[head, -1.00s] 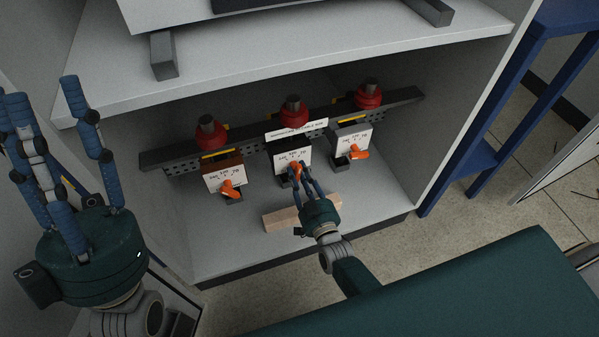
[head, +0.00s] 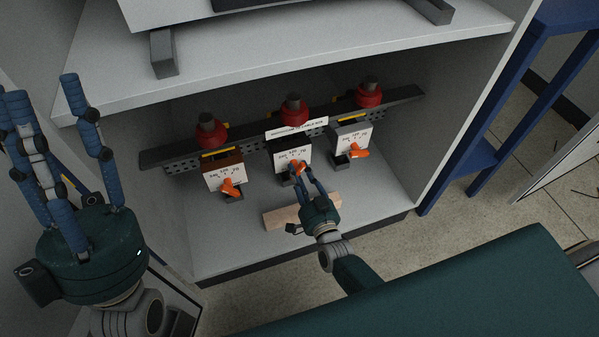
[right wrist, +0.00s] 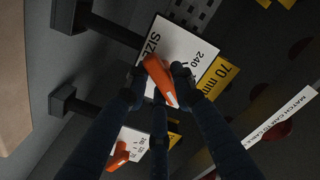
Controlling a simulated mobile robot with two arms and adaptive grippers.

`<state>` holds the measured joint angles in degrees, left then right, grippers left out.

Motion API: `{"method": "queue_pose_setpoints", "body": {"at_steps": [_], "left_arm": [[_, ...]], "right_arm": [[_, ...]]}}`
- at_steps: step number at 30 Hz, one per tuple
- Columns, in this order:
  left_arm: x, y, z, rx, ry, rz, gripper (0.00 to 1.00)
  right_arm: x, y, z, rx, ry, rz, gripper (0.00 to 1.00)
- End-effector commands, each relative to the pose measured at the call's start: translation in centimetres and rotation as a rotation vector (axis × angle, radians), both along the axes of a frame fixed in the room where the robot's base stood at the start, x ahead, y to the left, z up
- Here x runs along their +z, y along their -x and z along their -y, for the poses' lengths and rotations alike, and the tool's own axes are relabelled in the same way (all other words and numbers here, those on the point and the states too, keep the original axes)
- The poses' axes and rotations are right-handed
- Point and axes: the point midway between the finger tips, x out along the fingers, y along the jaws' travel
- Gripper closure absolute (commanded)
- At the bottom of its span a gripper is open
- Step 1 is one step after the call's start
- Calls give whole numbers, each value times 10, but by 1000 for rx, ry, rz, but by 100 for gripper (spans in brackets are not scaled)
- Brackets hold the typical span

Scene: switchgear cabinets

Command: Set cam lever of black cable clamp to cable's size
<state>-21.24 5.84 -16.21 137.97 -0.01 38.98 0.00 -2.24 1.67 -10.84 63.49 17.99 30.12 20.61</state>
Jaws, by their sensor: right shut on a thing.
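The black cable clamp (head: 281,168) is the middle of three clamps on a dark rail in the cabinet. Its white size plate (head: 284,158) carries an orange cam lever (head: 298,166). My right gripper (head: 295,174) is shut on this lever, its blue fingers hiding part of it. In the right wrist view the lever (right wrist: 158,80) lies between my fingertips, over the plate (right wrist: 182,52) reading "SIZE" and "240". A yellow label (right wrist: 219,75) beside that plate reads 70 mm. My left gripper (head: 48,95) is open and empty at the far left, away from the clamps.
A brown clamp (head: 223,176) stands to the left and a grey clamp (head: 352,138) to the right, each with an orange lever. Red cable parts (head: 294,111) rise above the rail (head: 165,159). A wooden block (head: 283,217) lies on the cabinet floor. The shelf (head: 300,60) overhangs them.

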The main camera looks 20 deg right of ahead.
Motion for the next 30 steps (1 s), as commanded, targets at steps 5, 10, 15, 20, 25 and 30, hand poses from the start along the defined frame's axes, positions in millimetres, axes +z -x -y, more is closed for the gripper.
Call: {"method": "queue_pose_setpoints", "body": {"at_steps": [5,10,15,20,25,30], "left_arm": [[0,0,0,-1,1,1,58],[0,0,0,-1,1,1,58],[0,0,0,-1,0,1,58],[-1,-1,1,-4,1,-3,58],[-1,-1,1,-3,1,-2,58],[-1,0,1,-2,1,-1,58]], "right_arm": [[-2,0,3,-4,1,-4,100],[-2,1,3,-4,1,-4,58],[-1,0,2,-2,1,-3,58],[-1,2,1,-1,1,-2,58],[-2,23,2,-1,1,-3,58],[-2,60,3,-2,1,-5,58]]}}
